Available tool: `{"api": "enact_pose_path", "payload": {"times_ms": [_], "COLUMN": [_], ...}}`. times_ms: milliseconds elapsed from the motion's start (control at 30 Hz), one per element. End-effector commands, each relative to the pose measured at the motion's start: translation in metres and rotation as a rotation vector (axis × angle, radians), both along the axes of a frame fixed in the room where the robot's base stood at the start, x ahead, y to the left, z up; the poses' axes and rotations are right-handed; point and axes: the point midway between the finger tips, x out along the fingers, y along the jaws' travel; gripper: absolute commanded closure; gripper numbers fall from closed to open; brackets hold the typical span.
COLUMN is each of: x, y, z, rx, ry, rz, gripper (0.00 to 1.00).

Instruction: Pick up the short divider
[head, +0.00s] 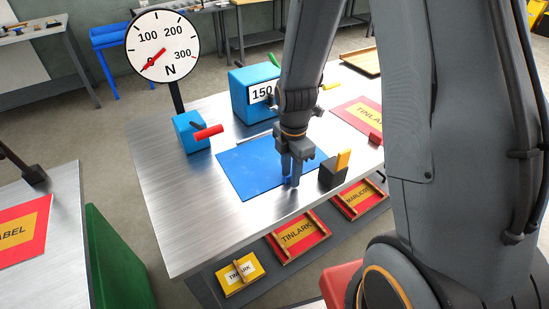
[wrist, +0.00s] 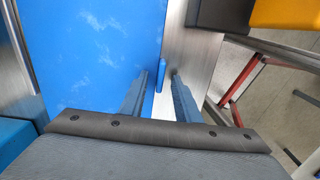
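My gripper (head: 291,180) points down at the front edge of the blue mat (head: 245,175). In the wrist view my gripper (wrist: 159,76) is open, its two fingers apart. A small blue upright piece (wrist: 158,78) with a rounded end shows between the fingers, nearer the left one, by the mat's edge. It may be the short divider, but I cannot tell for sure. A gap shows between it and the right finger. In the head view the fingers largely hide this spot. A thin pale strip (head: 254,137) lies along the mat's back edge.
A dark block with a yellow part (head: 335,172) stands close to the right of my gripper. A blue box marked 150 (head: 242,99) is behind the mat. A force dial (head: 163,46) with a red-handled blue base stands at left. Trays (head: 297,236) sit below the front edge.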

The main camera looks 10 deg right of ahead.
Motion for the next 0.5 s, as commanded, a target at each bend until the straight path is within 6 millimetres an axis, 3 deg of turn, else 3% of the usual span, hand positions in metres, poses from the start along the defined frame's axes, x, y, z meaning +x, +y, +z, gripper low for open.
{"api": "enact_pose_path", "payload": {"times_ms": [167,367,500], "x": [0.0002,0.0001,0.0002], "y": [0.0001,0.0,0.0], "z": [-0.0002,0.0,0.0001], "rx": [0.0,0.0,0.0], "ry": [0.0,0.0,-0.001], "rz": [0.0,0.0,0.0], "gripper": [0.7,1.0,1.0]}}
